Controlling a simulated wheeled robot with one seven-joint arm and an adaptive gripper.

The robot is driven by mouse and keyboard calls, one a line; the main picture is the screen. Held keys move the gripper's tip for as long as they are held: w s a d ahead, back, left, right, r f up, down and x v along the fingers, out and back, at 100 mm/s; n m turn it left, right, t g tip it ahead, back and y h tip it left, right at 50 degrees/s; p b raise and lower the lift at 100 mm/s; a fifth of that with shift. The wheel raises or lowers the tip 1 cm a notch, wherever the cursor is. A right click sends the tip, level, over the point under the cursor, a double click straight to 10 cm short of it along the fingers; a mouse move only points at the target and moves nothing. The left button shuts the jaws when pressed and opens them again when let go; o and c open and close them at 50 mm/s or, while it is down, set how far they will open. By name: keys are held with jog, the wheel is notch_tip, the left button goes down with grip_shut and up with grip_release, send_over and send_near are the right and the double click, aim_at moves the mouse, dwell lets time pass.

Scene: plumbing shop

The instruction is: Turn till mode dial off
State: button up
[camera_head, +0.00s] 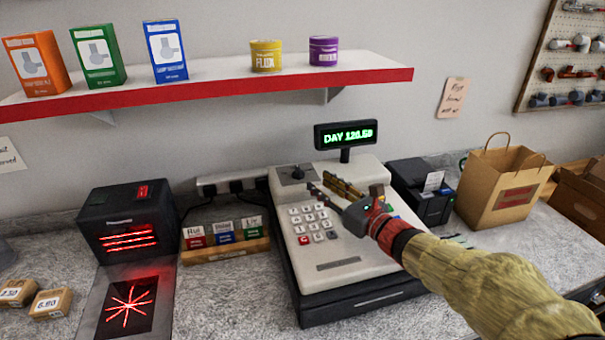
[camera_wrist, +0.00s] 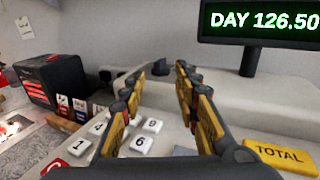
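The till (camera_head: 345,262) stands on the counter, with a number keypad and a cash drawer front. Its mode dial (camera_head: 298,173) is a small black knob on a grey plate at the till's upper left. In the wrist view the dial (camera_wrist: 160,67) shows beyond and between my fingertips; its pointer setting is too small to read. The till's display (camera_head: 346,134) is lit green and reads DAY 126.50 in the wrist view (camera_wrist: 262,20). My gripper (camera_head: 321,184) is open and empty above the keypad, just short of the dial, apart from it.
A black scanner (camera_head: 125,222) with red light and a rack of small cards (camera_head: 226,238) stand left of the till. A receipt printer (camera_head: 421,192) and paper bag (camera_head: 503,186) stand right. A red-edged shelf (camera_head: 215,82) with boxes and tins hangs above.

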aim_at(303, 180)
jog(key=b+x, duration=0.1)
jog(key=x, duration=0.7)
jog(key=shift+w+a, duration=0.1)
jog(key=shift+c, duration=0.3)
jog(key=c, duration=0.7)
grip_shut()
